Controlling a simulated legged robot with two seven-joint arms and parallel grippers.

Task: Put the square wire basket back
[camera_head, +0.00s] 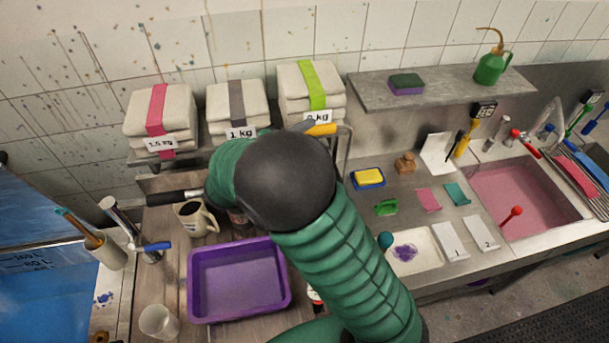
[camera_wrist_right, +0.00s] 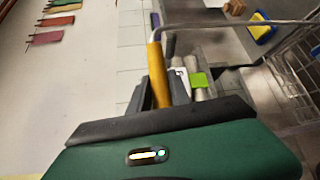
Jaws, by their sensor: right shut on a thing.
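My right gripper (camera_head: 306,127) is shut on the yellow handle (camera_head: 321,130) of the square wire basket, in front of the 2 kg stack. In the head view only the handle and a bent wire (camera_head: 347,152) show; my arm hides the rest. In the right wrist view the gripper's fingers (camera_wrist_right: 160,92) close around the yellow handle (camera_wrist_right: 155,65). A wire runs right from it to the basket's mesh (camera_wrist_right: 292,75), which is cut off by the picture's edge. I cannot tell whether the basket touches anything. My left gripper is not in view.
A purple tub (camera_head: 240,312) stands on the wooden counter, near a jug (camera_head: 195,218) and a glass beaker (camera_head: 160,322). A yellow sponge in a blue dish (camera_head: 368,186), cards and a pink sink (camera_head: 520,195) lie right. Weighted cloth stacks (camera_head: 160,112) line the back shelf.

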